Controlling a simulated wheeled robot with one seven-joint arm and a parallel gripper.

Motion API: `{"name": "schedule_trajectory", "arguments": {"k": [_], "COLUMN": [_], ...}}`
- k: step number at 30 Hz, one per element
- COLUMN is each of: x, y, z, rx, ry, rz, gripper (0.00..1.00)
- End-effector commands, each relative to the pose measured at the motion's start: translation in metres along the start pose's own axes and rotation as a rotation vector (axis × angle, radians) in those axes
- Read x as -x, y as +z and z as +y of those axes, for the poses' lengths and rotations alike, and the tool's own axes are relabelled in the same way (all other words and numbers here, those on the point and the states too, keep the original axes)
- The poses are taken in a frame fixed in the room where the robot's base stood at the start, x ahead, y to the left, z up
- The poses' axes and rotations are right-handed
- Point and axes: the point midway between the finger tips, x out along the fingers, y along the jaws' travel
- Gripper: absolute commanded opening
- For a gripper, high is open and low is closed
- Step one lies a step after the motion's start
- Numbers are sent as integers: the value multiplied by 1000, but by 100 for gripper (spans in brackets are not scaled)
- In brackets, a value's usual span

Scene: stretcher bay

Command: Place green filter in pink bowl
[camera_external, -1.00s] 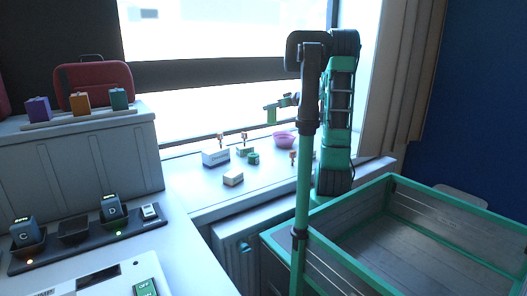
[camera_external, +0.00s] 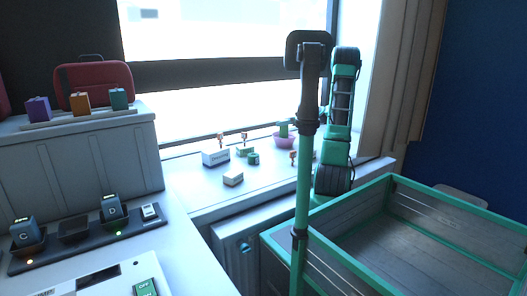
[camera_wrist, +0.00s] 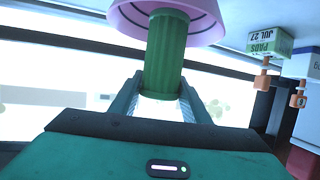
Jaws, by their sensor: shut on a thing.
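The green filter (camera_wrist: 166,55) is a ribbed cylinder. My gripper (camera_wrist: 158,92) is shut on its near end, one finger on each side. Its far end reaches within the outline of the pink bowl (camera_wrist: 208,24) in the wrist view. In the external view the filter (camera_external: 283,130) stands upright above the rim of the pink bowl (camera_external: 284,142), on the windowsill. I cannot tell whether it touches the bowl's bottom. My gripper is mostly hidden there behind the dark and green post.
A white box (camera_external: 216,157), a smaller white and orange box (camera_external: 233,178) and small green items (camera_external: 253,158) stand on the sill left of the bowl. A green and white box (camera_wrist: 270,42) shows beside the bowl. A green-edged crate (camera_external: 400,235) is at the right.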

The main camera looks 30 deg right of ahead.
Motion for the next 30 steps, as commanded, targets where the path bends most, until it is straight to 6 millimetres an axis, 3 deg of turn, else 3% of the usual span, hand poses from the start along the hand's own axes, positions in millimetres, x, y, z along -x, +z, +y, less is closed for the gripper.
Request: {"name": "schedule_trajectory", "arguments": {"k": [5,14,24,25,27,30], "x": [-2,-14,-15,-15,-15,-15], "y": [6,39,42,43,42,42], "z": [5,5,4,4,4,4], "rx": [-1,-2,0,0,0,0], "ry": [-1,-1,-1,-1,-1,-1], "rz": [0,0,1,0,0,0], "gripper": [17,17,17,45,61,61]}}
